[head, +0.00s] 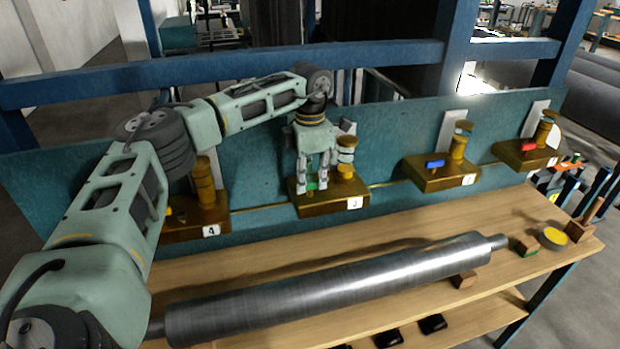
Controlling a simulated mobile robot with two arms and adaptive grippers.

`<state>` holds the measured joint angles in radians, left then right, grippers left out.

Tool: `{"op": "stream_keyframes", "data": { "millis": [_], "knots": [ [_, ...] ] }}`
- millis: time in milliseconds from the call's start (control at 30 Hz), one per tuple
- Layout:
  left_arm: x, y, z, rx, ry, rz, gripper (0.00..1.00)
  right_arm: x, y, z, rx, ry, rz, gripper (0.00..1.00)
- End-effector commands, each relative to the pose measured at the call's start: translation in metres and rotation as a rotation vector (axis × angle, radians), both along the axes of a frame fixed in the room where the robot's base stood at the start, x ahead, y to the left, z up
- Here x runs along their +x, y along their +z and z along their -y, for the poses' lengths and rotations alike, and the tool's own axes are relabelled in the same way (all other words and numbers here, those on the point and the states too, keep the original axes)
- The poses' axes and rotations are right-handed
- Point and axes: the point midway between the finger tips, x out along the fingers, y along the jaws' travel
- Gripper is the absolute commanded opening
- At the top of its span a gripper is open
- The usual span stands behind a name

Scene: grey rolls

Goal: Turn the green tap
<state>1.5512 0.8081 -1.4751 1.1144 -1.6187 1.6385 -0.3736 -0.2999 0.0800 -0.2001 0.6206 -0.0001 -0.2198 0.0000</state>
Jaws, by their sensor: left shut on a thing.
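The green tap (311,183) is on the brass block labelled 3 (328,203), on the teal panel behind the table. Only a little of its green handle shows between my fingers. My left gripper (313,187) points down over that block and is shut on the green tap. The brass and white post of block 3 (346,160) stands just right of my fingers. My right gripper is not in the view.
Other brass blocks carry a blue tap (435,163) and a red tap (529,147) to the right. Block 4 (196,225) is at the left, partly behind my arm. A long grey roll (330,290) lies on the wooden table (400,231). A yellow-topped disc (555,236) sits at the right end.

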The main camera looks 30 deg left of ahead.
Motion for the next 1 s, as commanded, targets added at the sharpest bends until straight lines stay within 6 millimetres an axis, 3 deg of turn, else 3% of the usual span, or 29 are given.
{"op": "stream_keyframes", "data": {
  "millis": [267,1000],
  "knots": [
    [0.0006,0.0007,-0.0001,0.001,0.155,0.001,0.00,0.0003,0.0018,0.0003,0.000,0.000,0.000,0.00],
    [0.0012,0.0019,-0.0003,-0.001,0.850,0.003,0.00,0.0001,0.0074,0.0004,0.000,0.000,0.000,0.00]
  ]
}}
